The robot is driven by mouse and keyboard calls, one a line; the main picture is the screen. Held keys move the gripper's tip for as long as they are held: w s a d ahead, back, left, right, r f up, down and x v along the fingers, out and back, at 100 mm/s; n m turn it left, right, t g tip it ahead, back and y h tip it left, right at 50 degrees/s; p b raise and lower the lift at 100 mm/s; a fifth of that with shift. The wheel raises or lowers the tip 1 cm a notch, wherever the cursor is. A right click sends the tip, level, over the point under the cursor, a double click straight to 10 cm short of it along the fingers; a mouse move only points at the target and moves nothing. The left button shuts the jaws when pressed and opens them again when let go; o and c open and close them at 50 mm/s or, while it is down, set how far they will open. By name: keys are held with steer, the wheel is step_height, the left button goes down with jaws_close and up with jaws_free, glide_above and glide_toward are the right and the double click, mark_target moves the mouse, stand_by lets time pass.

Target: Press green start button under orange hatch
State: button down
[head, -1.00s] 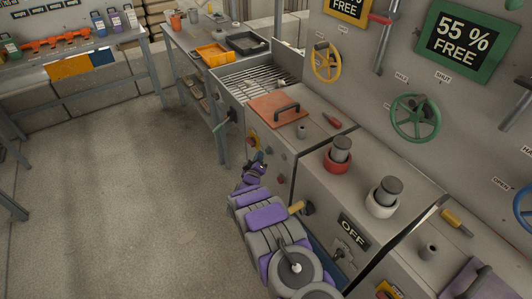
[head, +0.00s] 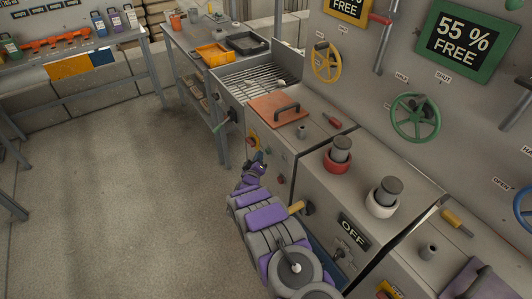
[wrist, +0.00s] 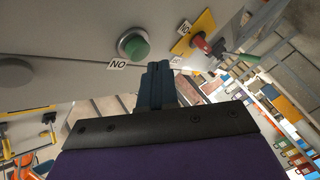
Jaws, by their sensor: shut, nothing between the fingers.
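The green start button (wrist: 134,46) sits in a grey collar on the machine's front face in the wrist view, with an upside-down white label (wrist: 117,66) beside it. My gripper (wrist: 158,68) has its dark blue fingers shut together and empty. Its tips show just right of and below the button, seemingly apart from it. In the head view my gripper (head: 262,158) is at the front face below the orange hatch (head: 277,109), which lies closed with a dark handle on top.
A yellow plate with a red knob (wrist: 201,42) is close to the right of the button in the wrist view. The floor to the left is clear.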

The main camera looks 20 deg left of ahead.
steer(key=shift+d, duration=0.1)
stand_by(0.5)
steer(key=shift+w+d+r, duration=0.1)
steer(key=shift+w+d, duration=0.15)
steer(key=shift+w, duration=0.05)
steer(key=shift+w+d, duration=0.35)
steer(key=shift+w, duration=0.05)
stand_by(0.9)
steer(key=shift+s+a, duration=0.55)
steer(key=shift+s, duration=0.15)
steer(key=s+a, duration=0.1)
steer(key=s, duration=0.1)
steer(key=s+a, duration=0.1)
steer(key=a, duration=0.1)
steer(key=shift+s+a+p, duration=0.2)
steer(key=shift+s+p, duration=0.15)
steer(key=shift+s, duration=0.05)
stand_by(1.0)
